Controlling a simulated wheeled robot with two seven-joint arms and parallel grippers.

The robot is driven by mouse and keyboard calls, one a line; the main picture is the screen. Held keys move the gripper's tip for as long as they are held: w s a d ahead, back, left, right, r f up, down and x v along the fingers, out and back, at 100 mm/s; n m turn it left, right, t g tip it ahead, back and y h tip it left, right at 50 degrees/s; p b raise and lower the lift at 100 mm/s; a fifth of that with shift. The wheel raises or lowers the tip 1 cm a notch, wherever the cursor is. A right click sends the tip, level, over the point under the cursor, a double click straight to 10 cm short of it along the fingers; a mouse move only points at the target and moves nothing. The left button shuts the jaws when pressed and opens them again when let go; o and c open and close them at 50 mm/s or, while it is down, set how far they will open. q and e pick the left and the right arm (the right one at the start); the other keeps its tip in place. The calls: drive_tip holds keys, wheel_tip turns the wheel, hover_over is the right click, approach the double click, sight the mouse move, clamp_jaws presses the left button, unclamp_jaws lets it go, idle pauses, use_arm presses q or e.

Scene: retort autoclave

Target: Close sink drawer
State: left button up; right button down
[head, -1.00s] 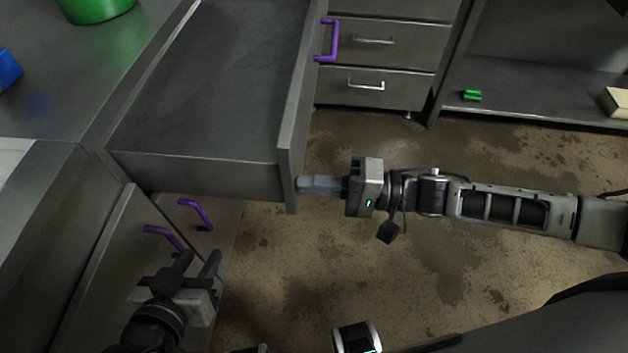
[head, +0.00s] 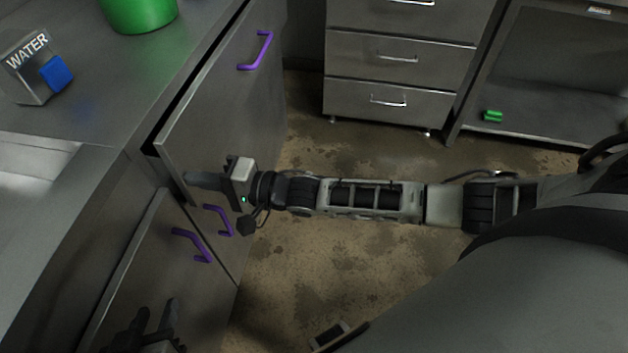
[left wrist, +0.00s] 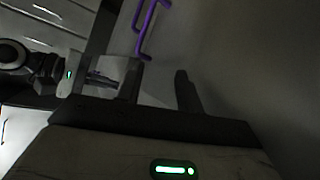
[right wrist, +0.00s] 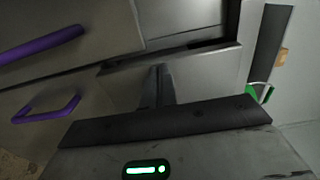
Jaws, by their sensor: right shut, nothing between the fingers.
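The grey sink drawer (head: 225,100) with a purple handle (head: 257,50) is nearly shut in the head view. A narrow dark gap shows between its front panel and the counter. The drawer front also shows in the right wrist view (right wrist: 205,72), with a dark gap behind its edge. My right gripper (head: 188,179) is shut and empty, its fingers against the near lower end of the drawer front. They show together in the right wrist view (right wrist: 157,72). My left gripper (head: 150,318) is open and empty, low before the cabinet doors; its fingers are apart in the left wrist view (left wrist: 158,82).
Cabinet doors with purple handles (head: 192,245) lie below the drawer. A drawer unit (head: 390,70) and a shelf (head: 560,125) stand behind. The floor is clear.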

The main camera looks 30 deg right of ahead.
sight(181, 176)
drive_tip(key=x, duration=0.3)
drive_tip(key=shift+w+a+b, duration=0.15)
drive_tip(key=shift+w+b, duration=0.1)
drive_tip(key=shift+b, duration=0.15)
drive_tip(key=shift+w+a, duration=0.1)
drive_tip(key=shift+a, duration=0.05)
use_arm(q)
drive_tip(key=shift+s+r, duration=0.1)
drive_tip(key=shift+r, duration=0.15)
use_arm(e)
drive_tip(key=shift+a+r, duration=0.1)
drive_tip(key=shift+r, duration=0.05)
use_arm(q)
drive_tip(key=shift+s+f, duration=0.1)
use_arm(e)
drive_tip(key=shift+d, duration=0.25)
use_arm(q)
drive_tip(key=shift+s+a+r+p, duration=0.2)
drive_tip(key=shift+s+p, duration=0.05)
drive_tip(key=shift+p, duration=0.65)
use_arm(e)
drive_tip(key=v, duration=1.4)
